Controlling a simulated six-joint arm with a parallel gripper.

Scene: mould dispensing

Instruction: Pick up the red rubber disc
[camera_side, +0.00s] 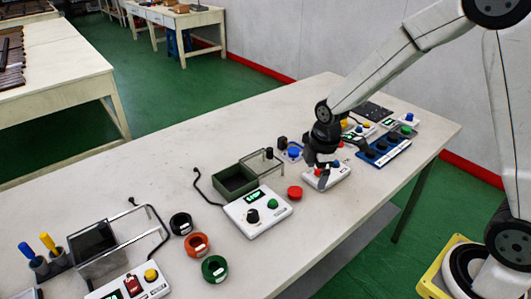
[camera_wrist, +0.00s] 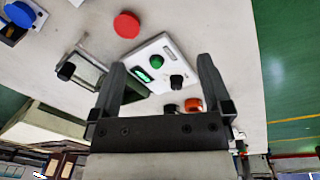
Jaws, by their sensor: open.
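The red rubber disc (camera_side: 295,192) lies flat on the pale table, just right of a white control box (camera_side: 256,212). In the wrist view the disc (camera_wrist: 127,25) shows whole near the top edge, beyond the fingertips. My gripper (camera_side: 320,170) is above the table, up and to the right of the disc in the side view, over another white box (camera_side: 341,178). In the wrist view my gripper (camera_wrist: 160,62) has its two fingers wide apart with nothing held between them. The disc is clear of both fingers.
A dark green open tray (camera_side: 235,184) stands behind the control box. Black (camera_side: 181,223), orange (camera_side: 197,245) and green (camera_side: 215,268) rings lie at the front left. A blue rack (camera_side: 384,153) is at the right. The table in front of the disc is bare.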

